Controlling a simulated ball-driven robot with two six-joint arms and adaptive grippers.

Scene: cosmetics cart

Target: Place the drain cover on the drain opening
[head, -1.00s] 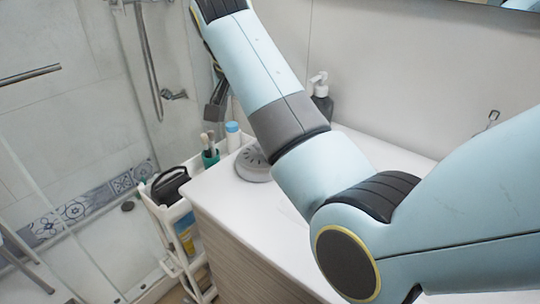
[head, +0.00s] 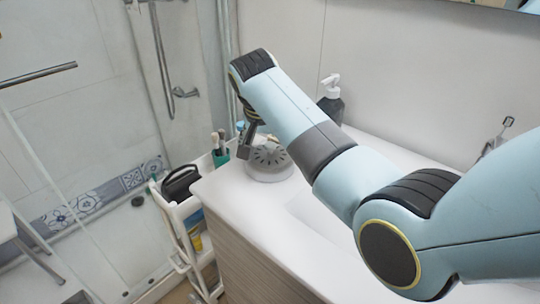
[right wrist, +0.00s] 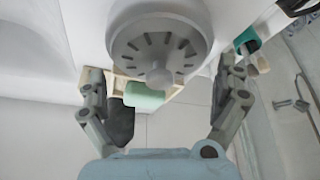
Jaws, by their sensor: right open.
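The drain cover (head: 268,157) is a grey round slotted piece on the left end of the white counter. In the right wrist view, the drain cover (right wrist: 160,40) shows its radial slots and a central knob. My right gripper (head: 246,140) is beside the cover at its left edge in the head view; my arm partly hides it. In the wrist view my right gripper (right wrist: 163,78) is open, with a finger at either side below the cover and nothing held. A dark round spot, seemingly the drain opening (head: 138,201), is on the shower floor. My left gripper is out of view.
A glass shower screen and metal bar are at left.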

